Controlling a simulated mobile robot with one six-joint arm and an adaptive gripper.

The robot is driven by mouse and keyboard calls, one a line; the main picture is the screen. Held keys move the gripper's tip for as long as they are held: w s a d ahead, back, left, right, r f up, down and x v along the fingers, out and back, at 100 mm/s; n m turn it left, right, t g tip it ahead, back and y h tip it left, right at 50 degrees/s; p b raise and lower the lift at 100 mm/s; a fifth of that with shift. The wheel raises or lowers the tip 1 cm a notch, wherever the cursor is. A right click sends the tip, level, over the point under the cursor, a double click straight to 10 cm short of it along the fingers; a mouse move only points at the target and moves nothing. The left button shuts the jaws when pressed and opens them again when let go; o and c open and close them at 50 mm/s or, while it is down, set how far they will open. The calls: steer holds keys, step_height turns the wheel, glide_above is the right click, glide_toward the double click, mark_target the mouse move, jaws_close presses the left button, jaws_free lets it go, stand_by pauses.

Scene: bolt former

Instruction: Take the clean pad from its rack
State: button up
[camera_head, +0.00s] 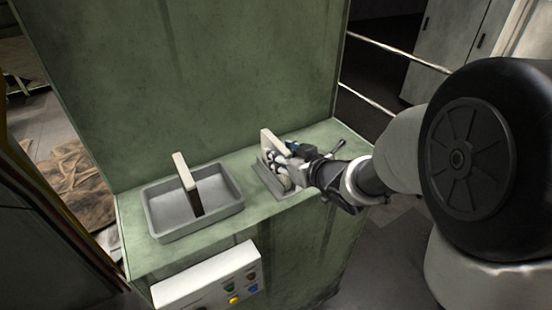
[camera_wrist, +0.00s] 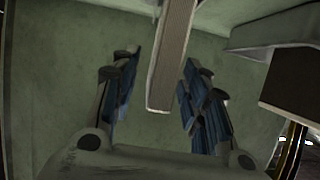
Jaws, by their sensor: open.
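The clean pad, a pale upright block (camera_head: 267,143), stands in its small grey rack (camera_head: 266,180) on the green ledge. My gripper (camera_head: 278,160) is at the pad from the right and partly covers it and the rack. In the wrist view my gripper (camera_wrist: 160,75) is open, with its blue-lined fingers on either side of the pale pad (camera_wrist: 172,55). A gap shows between the left finger and the pad. The right finger is close to the pad; whether it touches cannot be told.
Left of the rack, a grey tray (camera_head: 160,238) holds another pad (camera_head: 185,172), pale on top and dark brown below. A button panel (camera_head: 215,275) is on the ledge's front. A tall green wall (camera_head: 220,80) rises behind. A thin metal lever (camera_head: 338,145) stands behind my gripper.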

jaws_close()
stand_by(0.5)
steer(key=shift+r, duration=0.15)
